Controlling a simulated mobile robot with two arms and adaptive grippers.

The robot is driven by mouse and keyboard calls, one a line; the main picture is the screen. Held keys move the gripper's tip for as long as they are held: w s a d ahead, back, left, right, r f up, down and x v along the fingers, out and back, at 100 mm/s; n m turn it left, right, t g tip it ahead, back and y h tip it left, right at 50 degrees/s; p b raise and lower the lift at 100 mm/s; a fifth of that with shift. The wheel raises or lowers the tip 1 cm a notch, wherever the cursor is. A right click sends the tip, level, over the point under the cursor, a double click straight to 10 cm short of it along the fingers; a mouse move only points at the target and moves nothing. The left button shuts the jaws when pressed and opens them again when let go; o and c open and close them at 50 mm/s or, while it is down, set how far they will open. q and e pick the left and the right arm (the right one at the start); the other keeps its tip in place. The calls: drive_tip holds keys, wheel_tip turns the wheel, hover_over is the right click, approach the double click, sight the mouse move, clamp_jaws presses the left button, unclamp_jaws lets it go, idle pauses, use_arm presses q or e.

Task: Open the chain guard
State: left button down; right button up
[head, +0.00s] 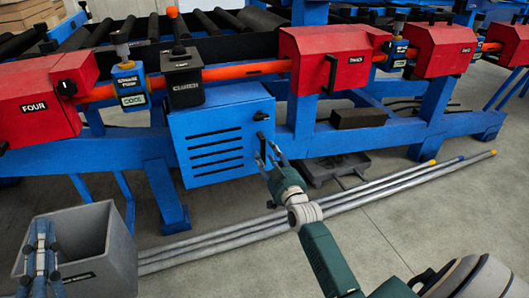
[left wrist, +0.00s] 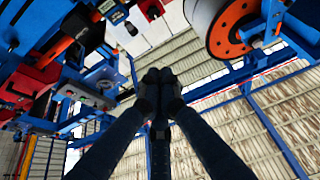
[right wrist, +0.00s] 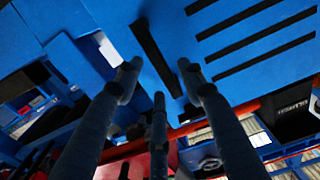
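The chain guard appears to be the blue slotted box (head: 220,125) under the roller line. Its front panel is closed, with a black vertical handle (head: 261,137) near its right edge. My right gripper (head: 268,158) is open and empty just in front of that handle. In the right wrist view the black handle (right wrist: 155,58) lies ahead between the spread fingers (right wrist: 158,80), with the slots to the right; I cannot tell whether they touch. My left gripper (head: 40,235) is raised by a grey bin, far from the guard. Its fingertips are together and empty in the left wrist view (left wrist: 158,75).
The grey bin (head: 100,225) stands at lower left. Long metal pipes (head: 350,197) lie on the floor in front of the machine. Red housings (head: 325,58) and an orange shaft (head: 235,69) run above the guard. A dark tray (head: 335,167) sits on the floor to its right.

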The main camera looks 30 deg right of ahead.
sight(265, 150)
use_arm(q)
drive_tip(key=s+r+t+b, duration=0.1)
drive_tip(key=s+r+t, duration=0.2)
drive_tip(key=s+r, duration=0.1)
drive_tip(key=shift+a+r+h, duration=0.2)
drive_tip(key=shift+r+h, duration=0.2)
drive_tip(key=shift+r, duration=0.5)
use_arm(e)
drive_tip(key=x, duration=0.3)
drive_tip(key=shift+w, duration=0.3)
clamp_jaws()
